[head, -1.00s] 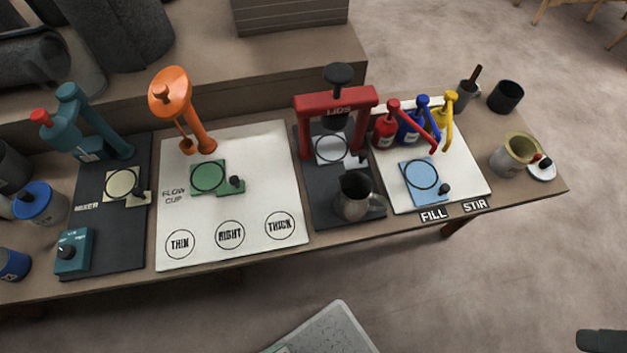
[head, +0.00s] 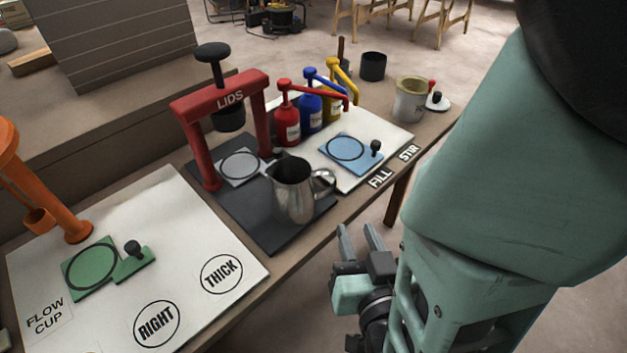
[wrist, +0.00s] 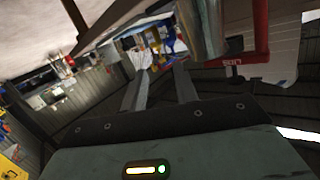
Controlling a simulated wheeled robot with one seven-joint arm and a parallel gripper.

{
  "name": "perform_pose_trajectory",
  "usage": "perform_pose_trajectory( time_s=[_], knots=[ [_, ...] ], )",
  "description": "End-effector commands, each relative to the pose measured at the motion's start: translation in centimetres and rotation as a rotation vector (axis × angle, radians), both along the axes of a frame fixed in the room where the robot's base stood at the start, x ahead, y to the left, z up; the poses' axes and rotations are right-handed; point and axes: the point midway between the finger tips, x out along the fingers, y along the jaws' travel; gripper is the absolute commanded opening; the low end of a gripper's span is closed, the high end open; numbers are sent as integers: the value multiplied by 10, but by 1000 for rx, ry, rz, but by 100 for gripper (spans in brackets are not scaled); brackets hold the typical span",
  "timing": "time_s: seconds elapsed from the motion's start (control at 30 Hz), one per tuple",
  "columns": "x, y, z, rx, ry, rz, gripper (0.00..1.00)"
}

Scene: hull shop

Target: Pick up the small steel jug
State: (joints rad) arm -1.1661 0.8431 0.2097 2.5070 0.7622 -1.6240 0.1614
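The small steel jug (head: 293,190) stands upright on the dark mat in front of the red LIDS press, its handle (head: 323,183) toward the right. My gripper (head: 357,232) is below and to the right of the jug, just off the table's front edge, with its two fingers apart and nothing between them. In the wrist view my gripper's fingers (wrist: 158,88) are also apart and empty, and a shiny metal surface that looks like the jug (wrist: 205,30) shows just beyond them at the top.
The red LIDS press (head: 225,115) stands behind the jug. Red, blue and yellow pump bottles (head: 311,112) stand to its right, behind a blue plate (head: 347,150). A pot (head: 409,100) and a dark cup (head: 373,66) stand at the far right end. The white flow cup board (head: 200,235) is at left.

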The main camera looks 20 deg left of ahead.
Motion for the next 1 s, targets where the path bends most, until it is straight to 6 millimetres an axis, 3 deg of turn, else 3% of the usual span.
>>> perform_pose_trajectory(
  time_s=[0.03, 0.27, 1.0],
  knots=[
    [-7, -1, -15, 7, -54, 7, 30],
    [-19, -3, -17, 41, -197, 19, 30],
    [-2, 10, -20, 49, -204, 14, 30]
  ],
)
